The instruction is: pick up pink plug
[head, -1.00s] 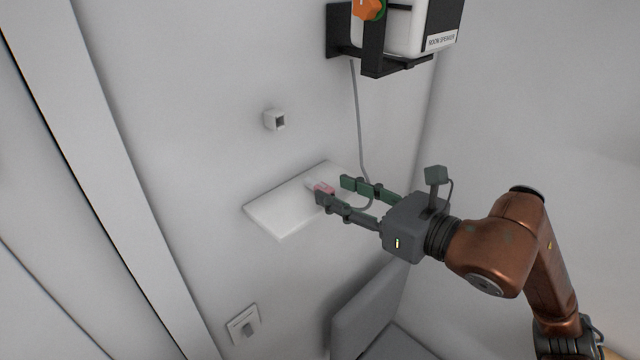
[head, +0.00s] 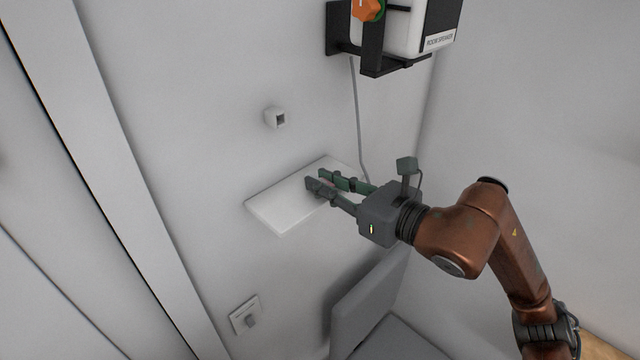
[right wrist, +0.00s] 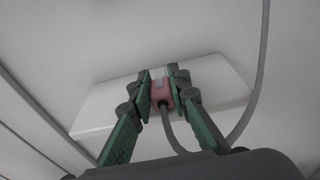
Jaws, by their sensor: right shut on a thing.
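The pink plug (right wrist: 161,94) shows in the right wrist view between the two fingers of my right gripper (right wrist: 159,83). A grey cable runs from the plug back toward the gripper's palm. In the head view my right gripper (head: 314,178) is at the white wall shelf (head: 280,213), and its fingers mostly hide the plug. It is shut on the plug. I cannot tell whether the plug still touches the shelf. My left gripper is not in view.
A small wall socket (head: 276,118) sits above the shelf. A room speaker (head: 405,28) hangs on a black bracket at the top, with a grey cable running down. A wall switch (head: 246,315) is below the shelf, and a grey chair (head: 365,305) stands at lower right.

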